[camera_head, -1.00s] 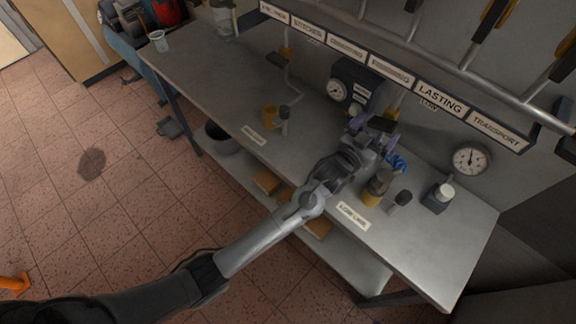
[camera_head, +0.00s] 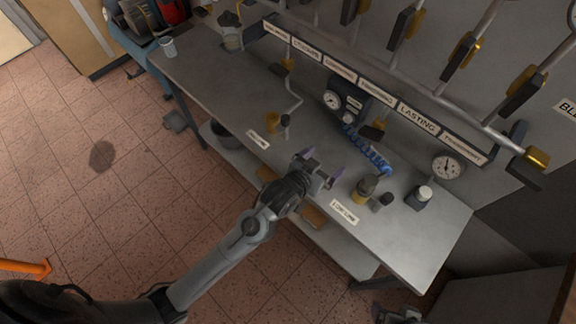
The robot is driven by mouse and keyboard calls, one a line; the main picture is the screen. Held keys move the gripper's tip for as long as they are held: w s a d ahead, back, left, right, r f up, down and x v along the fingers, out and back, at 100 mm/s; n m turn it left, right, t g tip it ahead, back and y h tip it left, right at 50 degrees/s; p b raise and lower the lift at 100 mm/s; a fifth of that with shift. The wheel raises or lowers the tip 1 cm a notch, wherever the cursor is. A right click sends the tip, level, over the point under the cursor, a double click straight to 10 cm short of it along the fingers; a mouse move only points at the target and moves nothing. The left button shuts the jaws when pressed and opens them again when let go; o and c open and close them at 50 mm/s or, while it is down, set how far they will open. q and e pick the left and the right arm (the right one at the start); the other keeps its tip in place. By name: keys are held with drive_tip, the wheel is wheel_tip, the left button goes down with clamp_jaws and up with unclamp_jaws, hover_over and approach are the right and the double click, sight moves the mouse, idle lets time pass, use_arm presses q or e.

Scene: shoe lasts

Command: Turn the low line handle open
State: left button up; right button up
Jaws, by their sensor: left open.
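A white label (camera_head: 345,211), seemingly reading low line, lies at the bench's front edge. Part of my right gripper (camera_head: 397,314) shows at the bottom edge; its jaws are unclear.
A labelled rail (camera_head: 416,121) and a dial gauge (camera_head: 447,166) are behind. Several black-and-yellow handles hang above.

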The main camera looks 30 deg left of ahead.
use_arm(q)
drive_tip(key=s+a+r+g+y+p, duration=0.1)
drive_tip(key=s+a+r+g+p, duration=0.3)
drive_tip(key=s+p, duration=0.4)
drive_tip(key=shift+s+a+r, duration=0.45)
drive_tip(key=shift+s+a, duration=0.3)
drive_tip(key=shift+s, duration=0.35)
drive_tip(key=shift+c, duration=0.5)
